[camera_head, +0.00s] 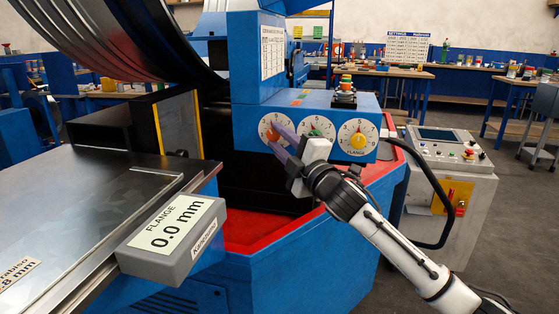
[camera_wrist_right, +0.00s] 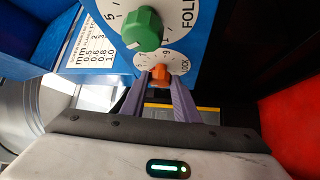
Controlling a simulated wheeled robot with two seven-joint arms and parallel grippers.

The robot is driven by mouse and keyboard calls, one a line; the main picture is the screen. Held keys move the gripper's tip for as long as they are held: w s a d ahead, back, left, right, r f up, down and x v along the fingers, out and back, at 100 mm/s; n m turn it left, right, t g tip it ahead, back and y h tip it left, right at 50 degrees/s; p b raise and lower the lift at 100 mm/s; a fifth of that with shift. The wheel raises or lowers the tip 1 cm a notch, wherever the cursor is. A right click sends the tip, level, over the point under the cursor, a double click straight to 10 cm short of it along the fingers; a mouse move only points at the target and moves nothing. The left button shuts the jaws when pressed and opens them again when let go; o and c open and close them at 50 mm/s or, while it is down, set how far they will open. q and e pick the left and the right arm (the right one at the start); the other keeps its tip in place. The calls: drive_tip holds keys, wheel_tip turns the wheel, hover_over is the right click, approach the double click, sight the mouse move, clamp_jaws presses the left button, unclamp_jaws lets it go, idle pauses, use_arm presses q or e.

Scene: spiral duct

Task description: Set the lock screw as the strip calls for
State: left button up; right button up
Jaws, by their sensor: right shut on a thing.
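My right gripper (camera_head: 276,137) reaches the left dial on the blue machine head. In the right wrist view, its purple-grey fingers (camera_wrist_right: 159,80) are closed around the orange lock screw knob (camera_wrist_right: 160,74), on a small white dial marked LOCK (camera_wrist_right: 166,62). The knob also shows in the head view (camera_head: 270,134). Its exact setting is too small to read. A strip (camera_head: 17,272) at the lower left, cut off by the picture edge, ends in "8 mm". My left gripper is out of view.
A green knob (camera_wrist_right: 148,30) sits close to the orange one. A yellow FLANGE knob (camera_head: 358,141) is further right. A grey display (camera_head: 172,240) reads FLANGE 0.0 mm. A mm table (camera_wrist_right: 97,47) is beside the dials. A control cabinet (camera_head: 445,155) stands right.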

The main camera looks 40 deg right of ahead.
use_arm(q)
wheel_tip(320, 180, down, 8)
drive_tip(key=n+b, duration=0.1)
drive_tip(key=b, duration=1.2)
use_arm(e)
drive_tip(key=m+t+h+b, duration=0.1)
drive_tip(key=m+h+b, duration=0.1)
drive_tip(key=m+h, duration=0.2)
drive_tip(key=f+m+h+b, duration=0.1)
drive_tip(key=m+h+b, duration=0.2)
drive_tip(key=m, duration=0.3)
drive_tip(key=w+a+m+t+h+b, duration=0.1)
drive_tip(key=m+h+b, duration=0.2)
drive_tip(key=m+h, duration=0.1)
drive_tip(key=shift+f+m+t+h, duration=0.3)
drive_tip(key=shift+f+m+h, duration=0.1)
drive_tip(key=shift+m, duration=0.4)
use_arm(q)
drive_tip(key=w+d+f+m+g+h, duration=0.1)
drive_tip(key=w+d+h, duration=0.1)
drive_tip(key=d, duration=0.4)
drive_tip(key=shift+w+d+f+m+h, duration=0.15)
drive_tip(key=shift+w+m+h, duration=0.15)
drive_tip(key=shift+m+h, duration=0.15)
use_arm(e)
drive_tip(key=shift+r+m, duration=0.15)
drive_tip(key=shift+m, duration=0.25)
drive_tip(key=o, duration=1.1)
drive_tip(key=shift+c, duration=0.2)
